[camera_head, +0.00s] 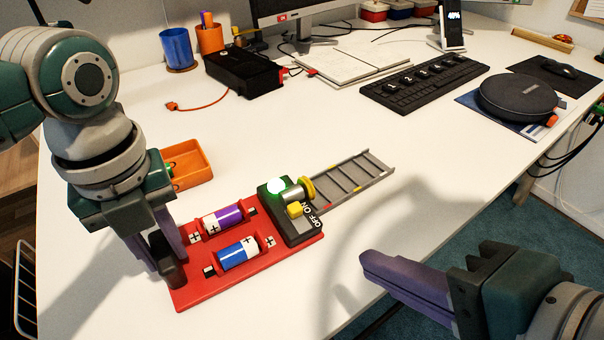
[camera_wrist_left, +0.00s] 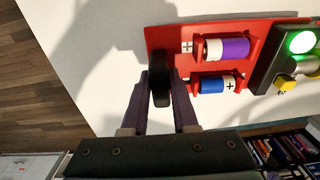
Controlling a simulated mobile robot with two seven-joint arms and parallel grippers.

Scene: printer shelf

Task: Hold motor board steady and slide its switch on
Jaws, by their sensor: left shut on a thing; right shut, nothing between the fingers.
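The red motor board (camera_head: 222,277) lies on the white table with a purple-and-white battery (camera_head: 222,219) and a blue-and-white battery (camera_head: 238,253). At its right end is a dark switch block with a glowing green lamp (camera_head: 276,187), a yellow switch knob (camera_head: 295,209) and OFF/ON lettering. I cannot tell which word the knob sits at. My left gripper (camera_head: 163,252) is shut on the black handle at the board's left end; the handle (camera_wrist_left: 159,85) shows between its fingers in the left wrist view. My right gripper (camera_head: 372,264) is shut and empty, right of and apart from the board.
A grey ladder-like track (camera_head: 352,171) extends from the board's far right. An orange tray (camera_head: 188,163) stands behind the board, near my left arm. A keyboard (camera_head: 425,82), black box (camera_head: 243,72) and round speaker (camera_head: 516,98) are farther back. Table right of the board is clear.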

